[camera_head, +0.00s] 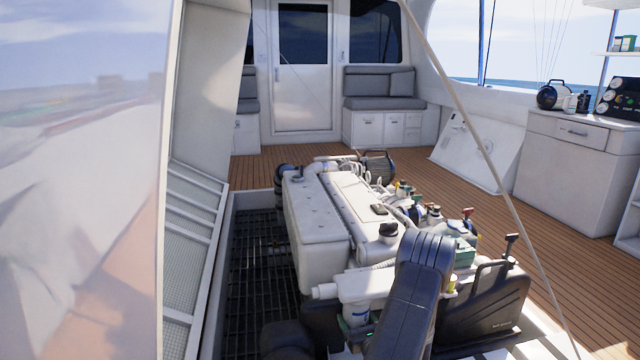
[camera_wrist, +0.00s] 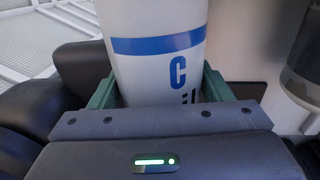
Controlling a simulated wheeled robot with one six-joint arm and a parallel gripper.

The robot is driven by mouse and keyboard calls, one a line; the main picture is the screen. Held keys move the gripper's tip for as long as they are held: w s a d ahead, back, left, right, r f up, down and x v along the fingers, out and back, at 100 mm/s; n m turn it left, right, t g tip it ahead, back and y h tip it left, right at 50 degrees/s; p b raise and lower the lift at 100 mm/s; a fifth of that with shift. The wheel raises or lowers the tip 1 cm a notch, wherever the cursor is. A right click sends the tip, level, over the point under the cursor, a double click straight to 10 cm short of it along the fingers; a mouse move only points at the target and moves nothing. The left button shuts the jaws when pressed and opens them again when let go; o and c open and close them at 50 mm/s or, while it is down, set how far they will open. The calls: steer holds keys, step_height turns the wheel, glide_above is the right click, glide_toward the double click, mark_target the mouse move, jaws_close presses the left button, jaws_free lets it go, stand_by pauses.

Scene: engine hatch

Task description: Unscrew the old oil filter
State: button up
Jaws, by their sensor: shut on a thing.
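The oil filter (camera_wrist: 155,70) is a white cylinder with a blue band and blue lettering. It stands between the green fingers of my gripper (camera_wrist: 170,92) in the wrist view, and the fingers are shut on it. Its upper end is out of that view. In the head view a white cylinder (camera_head: 356,313) shows low at the front of the white engine (camera_head: 318,222), beside my dark arm.
An open hatch with a dark grating (camera_head: 258,290) lies left of the engine. A raised hatch panel (camera_head: 190,260) stands at the left. A thin strut (camera_head: 470,130) slants across the right. A black case (camera_head: 483,312) stands right of my arm. Wooden deck (camera_head: 570,290) is clear farther right.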

steer(key=shift+a+h, duration=0.1)
steer(key=shift+h, duration=0.2)
steer(key=shift+m+h, duration=0.5)
steer(key=shift+m+t+h, duration=0.4)
steer(key=shift+m+h, duration=0.5)
steer(key=shift+h, duration=0.5)
steer(key=o, duration=1.3)
steer(key=shift+n+y, duration=0.7)
steer(key=shift+y, duration=0.4)
steer(key=shift+n+g+y, duration=0.7)
steer(key=shift+n+y, duration=0.35)
steer(key=shift+y, duration=0.5)
steer(key=shift+n+g+y, duration=0.7)
steer(key=shift+n+y, duration=0.35)
steer(key=shift+y, duration=0.5)
